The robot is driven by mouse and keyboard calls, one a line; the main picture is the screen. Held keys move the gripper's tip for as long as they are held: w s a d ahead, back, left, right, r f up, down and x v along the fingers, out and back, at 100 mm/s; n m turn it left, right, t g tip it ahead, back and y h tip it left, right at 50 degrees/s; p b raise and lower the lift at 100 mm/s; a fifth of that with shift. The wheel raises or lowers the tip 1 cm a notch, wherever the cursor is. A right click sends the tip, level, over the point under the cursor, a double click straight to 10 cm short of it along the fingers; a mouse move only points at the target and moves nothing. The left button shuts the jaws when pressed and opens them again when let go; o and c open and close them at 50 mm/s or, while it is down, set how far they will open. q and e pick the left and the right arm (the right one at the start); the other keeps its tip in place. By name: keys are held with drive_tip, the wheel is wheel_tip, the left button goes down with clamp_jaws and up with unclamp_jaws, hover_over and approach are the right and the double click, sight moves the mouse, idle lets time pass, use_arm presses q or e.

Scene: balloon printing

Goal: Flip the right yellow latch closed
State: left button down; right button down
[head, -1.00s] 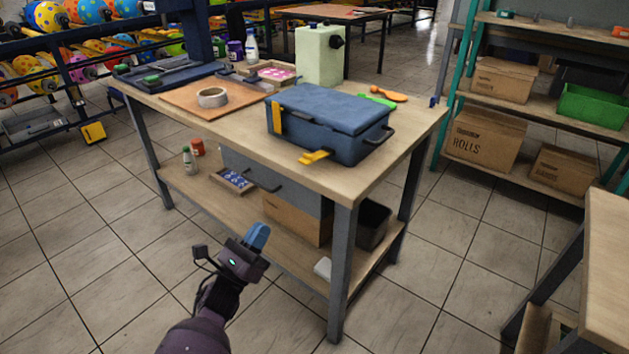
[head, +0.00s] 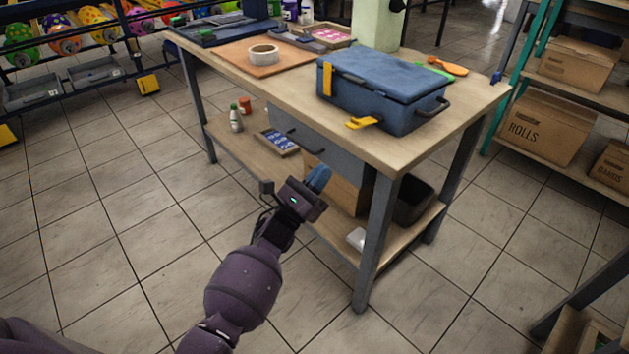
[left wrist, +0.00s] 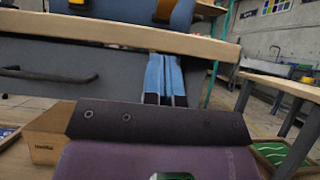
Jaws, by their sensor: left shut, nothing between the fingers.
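A blue toolbox (head: 375,92) with its lid down sits on the wooden workbench (head: 220,68). The right yellow latch (head: 361,123) sticks outward from the front face, low near the right end. The left yellow latch (head: 327,79) lies upright, flat against the front. My left gripper (head: 318,179) is in front of the bench, below the tabletop and lower than the latches. Its blue fingers are together and empty, apart from the toolbox. In the left wrist view the fingers (left wrist: 165,80) point toward the tabletop edge. My right gripper is not seen.
A tape roll (head: 264,54) lies on a brown board left of the toolbox. Orange and green tools lie behind it. The bench's front edge and a grey drawer (head: 318,143) lie close to my left gripper.

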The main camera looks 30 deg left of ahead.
sight(347, 126)
use_arm(q)
drive_tip(key=w+r, duration=0.1)
drive_tip(key=r, duration=0.1)
drive_tip(key=w+d+r, duration=0.1)
drive_tip(key=w+r, duration=0.2)
drive_tip(key=r, duration=0.1)
drive_tip(key=shift+w+d+r, duration=0.1)
drive_tip(key=shift+w+d, duration=0.2)
drive_tip(key=shift+d, duration=0.05)
drive_tip(key=shift+r, duration=0.4)
drive_tip(key=shift+w, duration=0.1)
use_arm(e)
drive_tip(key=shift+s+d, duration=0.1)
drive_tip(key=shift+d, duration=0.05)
use_arm(q)
drive_tip(key=shift+r+p, duration=0.15)
drive_tip(key=shift+p, duration=0.2)
drive_tip(key=shift+r+p, duration=0.35)
drive_tip(key=shift+r, duration=0.05)
drive_tip(key=shift+g+p, duration=0.3)
drive_tip(key=shift+p, duration=0.1)
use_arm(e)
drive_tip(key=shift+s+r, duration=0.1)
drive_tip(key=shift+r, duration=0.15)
